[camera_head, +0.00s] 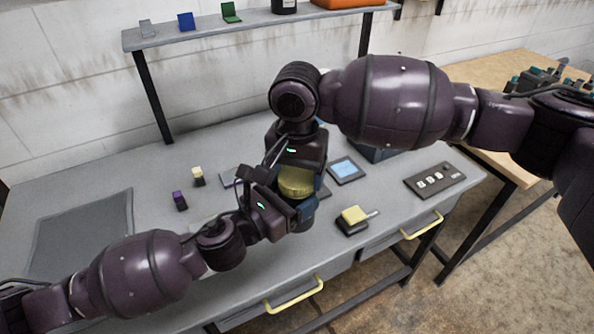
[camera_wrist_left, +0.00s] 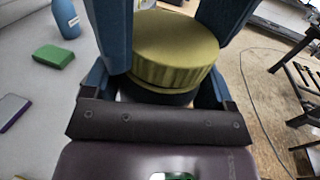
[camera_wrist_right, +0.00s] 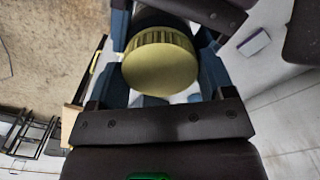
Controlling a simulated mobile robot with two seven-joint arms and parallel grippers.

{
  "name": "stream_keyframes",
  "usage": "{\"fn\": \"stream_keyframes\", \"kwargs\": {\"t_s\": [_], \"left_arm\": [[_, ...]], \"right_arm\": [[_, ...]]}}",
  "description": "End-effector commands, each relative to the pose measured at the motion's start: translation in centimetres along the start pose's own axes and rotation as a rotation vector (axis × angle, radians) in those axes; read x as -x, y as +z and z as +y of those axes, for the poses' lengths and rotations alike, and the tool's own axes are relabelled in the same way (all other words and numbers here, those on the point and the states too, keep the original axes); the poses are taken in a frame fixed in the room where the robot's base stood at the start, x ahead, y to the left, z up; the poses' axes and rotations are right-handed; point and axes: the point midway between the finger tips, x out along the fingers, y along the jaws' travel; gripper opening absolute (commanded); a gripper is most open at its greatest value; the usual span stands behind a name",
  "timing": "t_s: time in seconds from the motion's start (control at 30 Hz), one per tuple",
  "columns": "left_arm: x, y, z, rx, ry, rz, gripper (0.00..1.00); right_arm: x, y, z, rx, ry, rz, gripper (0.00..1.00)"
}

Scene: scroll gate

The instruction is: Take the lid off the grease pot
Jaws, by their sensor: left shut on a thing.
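The grease pot has a ribbed olive-yellow lid (camera_head: 296,182), which also shows in the left wrist view (camera_wrist_left: 174,45) and the right wrist view (camera_wrist_right: 160,66). Its dark body (camera_wrist_left: 160,97) shows just below the lid between the blue fingers; the rest is hidden. My left gripper (camera_head: 288,205) is shut on the pot body and holds it above the bench. The lid is on the pot. My right gripper (camera_head: 297,172) comes from above, its fingers on either side of the lid. In the right wrist view they look open, with narrow gaps beside the lid.
The grey bench (camera_head: 100,175) holds a yellow-topped block (camera_head: 354,215), a blue-screened device (camera_head: 346,169), a switch panel (camera_head: 435,180) and small purple (camera_head: 179,200) and cream-topped (camera_head: 198,176) blocks. A shelf (camera_head: 250,24) stands behind. Drawers with yellow handles (camera_head: 294,294) are in front.

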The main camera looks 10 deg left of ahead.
Motion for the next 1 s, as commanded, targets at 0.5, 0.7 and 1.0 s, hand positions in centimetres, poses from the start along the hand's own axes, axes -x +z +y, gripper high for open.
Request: {"fn": "stream_keyframes", "kwargs": {"t_s": [0.5,0.7,1.0], "left_arm": [[-0.01,0.06,0.07,-0.001,0.002,-0.001,0.12],[-0.01,0.05,0.08,-0.001,0.002,-0.001,0.12],[0.0,0.03,0.11,-0.001,0.002,0.0,0.12]], "right_arm": [[0.03,-0.02,0.04,0.098,0.0,0.0,0.44],[0.05,-0.04,0.05,0.264,0.001,0.0,0.44],[0.05,-0.07,0.08,0.292,0.002,0.0,0.44]]}}
